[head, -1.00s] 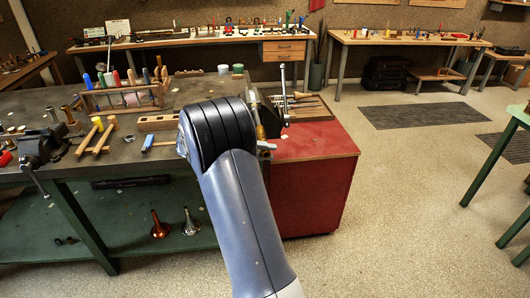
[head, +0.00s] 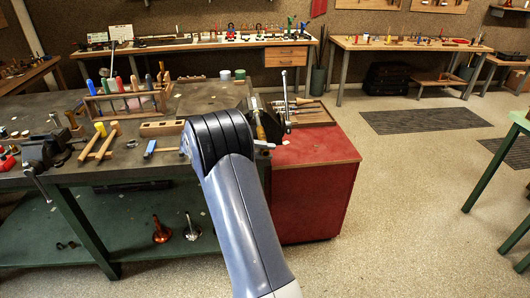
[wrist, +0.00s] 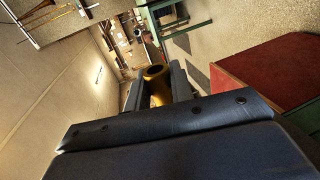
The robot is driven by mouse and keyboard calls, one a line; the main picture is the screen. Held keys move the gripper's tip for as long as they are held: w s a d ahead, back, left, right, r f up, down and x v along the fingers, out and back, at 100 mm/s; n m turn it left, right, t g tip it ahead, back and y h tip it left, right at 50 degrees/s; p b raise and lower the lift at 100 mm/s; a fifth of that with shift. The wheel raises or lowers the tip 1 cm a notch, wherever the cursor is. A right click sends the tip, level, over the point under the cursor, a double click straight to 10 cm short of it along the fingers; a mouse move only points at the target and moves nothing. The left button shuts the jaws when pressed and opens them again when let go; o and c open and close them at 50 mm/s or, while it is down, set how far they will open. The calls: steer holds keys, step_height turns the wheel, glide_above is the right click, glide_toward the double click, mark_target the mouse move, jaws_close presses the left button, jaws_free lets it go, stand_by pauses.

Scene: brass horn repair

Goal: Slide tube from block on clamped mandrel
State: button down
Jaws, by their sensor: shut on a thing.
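My gripper (wrist: 158,90) is shut on a brass-coloured tube (wrist: 158,78) in the wrist view. The tube's round open end shows between the two dark fingers. In the head view my arm hides the gripper and the tube. A wooden block (head: 162,128) lies on the dark workbench (head: 205,97), left of my arm. One dark vise (head: 42,150) is at the bench's left front. Another vise (head: 272,122) with an upright handle is partly hidden behind my arm at the bench's right end. I cannot make out the mandrel.
Open floor (head: 400,210) lies to the right.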

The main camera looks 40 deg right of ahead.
mark_target(260, 134)
steer(key=shift+w+d+p, duration=0.4)
steer(key=shift+w+d, duration=0.25)
steer(key=shift+w, duration=0.4)
steer(key=shift+w+d+p, duration=0.45)
steer(key=shift+w+d, duration=0.2)
steer(key=shift+w, duration=0.4)
steer(key=shift+w+d+p, duration=0.4)
steer(key=shift+w+d, duration=0.25)
steer(key=shift+w, duration=0.4)
steer(key=c, duration=1.1)
jaws_free()
steer(key=shift+c, duration=0.2)
steer(key=b+v, duration=0.2)
steer(key=v, duration=0.9)
steer(key=shift+d, duration=0.15)
steer(key=p+x, duration=0.2)
steer(key=x, duration=0.8)
steer(key=shift+s+d+r, duration=0.1)
steer(key=shift+s+d, duration=0.05)
steer(key=shift+s+d+f, duration=0.1)
steer(key=shift+s+f, duration=0.1)
steer(key=shift+s+a, duration=0.3)
steer(key=shift+s, duration=0.05)
